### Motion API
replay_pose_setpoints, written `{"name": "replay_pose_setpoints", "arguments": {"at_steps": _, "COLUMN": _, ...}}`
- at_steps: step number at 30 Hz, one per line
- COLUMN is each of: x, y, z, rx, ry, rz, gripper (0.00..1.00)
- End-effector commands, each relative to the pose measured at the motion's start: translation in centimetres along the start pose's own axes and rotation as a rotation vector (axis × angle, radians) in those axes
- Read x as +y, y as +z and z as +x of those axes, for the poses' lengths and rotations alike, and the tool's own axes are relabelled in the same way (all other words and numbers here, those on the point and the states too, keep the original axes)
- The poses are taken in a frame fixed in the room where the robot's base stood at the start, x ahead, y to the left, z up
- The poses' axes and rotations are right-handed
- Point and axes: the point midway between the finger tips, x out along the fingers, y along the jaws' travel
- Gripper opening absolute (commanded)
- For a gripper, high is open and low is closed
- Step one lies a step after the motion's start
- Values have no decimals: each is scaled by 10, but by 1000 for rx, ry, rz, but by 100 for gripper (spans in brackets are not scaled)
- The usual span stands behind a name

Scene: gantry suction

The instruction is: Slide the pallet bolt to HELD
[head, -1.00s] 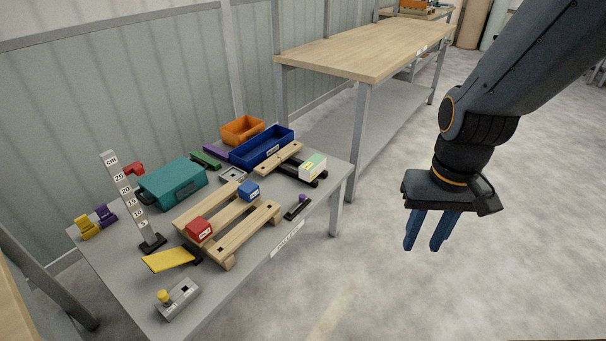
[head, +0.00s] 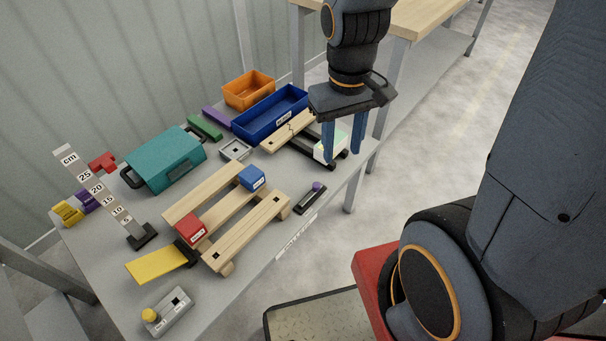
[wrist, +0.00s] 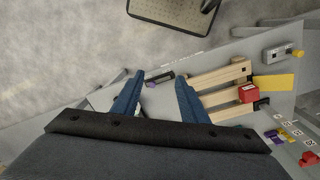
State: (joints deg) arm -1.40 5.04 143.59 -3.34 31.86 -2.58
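A small dark slide with a purple knob (head: 315,187), which looks like the pallet bolt, lies near the table's right edge beside the wooden pallet (head: 252,229). Its marks are too small to read, so I cannot tell its position. It also shows in the wrist view as a dark strip (wrist: 158,78) between and beyond the fingers. My gripper (head: 343,158) points down, open and empty, above the table's far right end. It is apart from the slide, up and to the right of it in the head view.
A grey box with a yellow knob (head: 149,315) sits at the near edge. A red cube (head: 190,229) and blue cube (head: 252,178) rest on the pallet. A white-green block (head: 340,137) is behind my fingers. A blue bin (head: 268,115) and teal case (head: 165,160) stand farther back.

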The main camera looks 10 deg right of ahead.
Motion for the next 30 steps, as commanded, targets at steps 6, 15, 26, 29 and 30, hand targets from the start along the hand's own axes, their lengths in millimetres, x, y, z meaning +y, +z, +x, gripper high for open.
{"name": "replay_pose_setpoints", "arguments": {"at_steps": 6, "x": -1, "y": -55, "z": 58, "rx": -88, "ry": 81, "rz": -365, "gripper": 40}}
{"name": "replay_pose_setpoints", "arguments": {"at_steps": 15, "x": -11, "y": -126, "z": 159, "rx": -215, "ry": 178, "rz": -900, "gripper": 40}}
{"name": "replay_pose_setpoints", "arguments": {"at_steps": 26, "x": -23, "y": -164, "z": 238, "rx": -304, "ry": 232, "rz": -1262, "gripper": 40}}
{"name": "replay_pose_setpoints", "arguments": {"at_steps": 29, "x": -22, "y": -165, "z": 246, "rx": -309, "ry": 235, "rz": -1282, "gripper": 40}}
{"name": "replay_pose_setpoints", "arguments": {"at_steps": 30, "x": -21, "y": -164, "z": 250, "rx": -311, "ry": 235, "rz": -1284, "gripper": 40}}
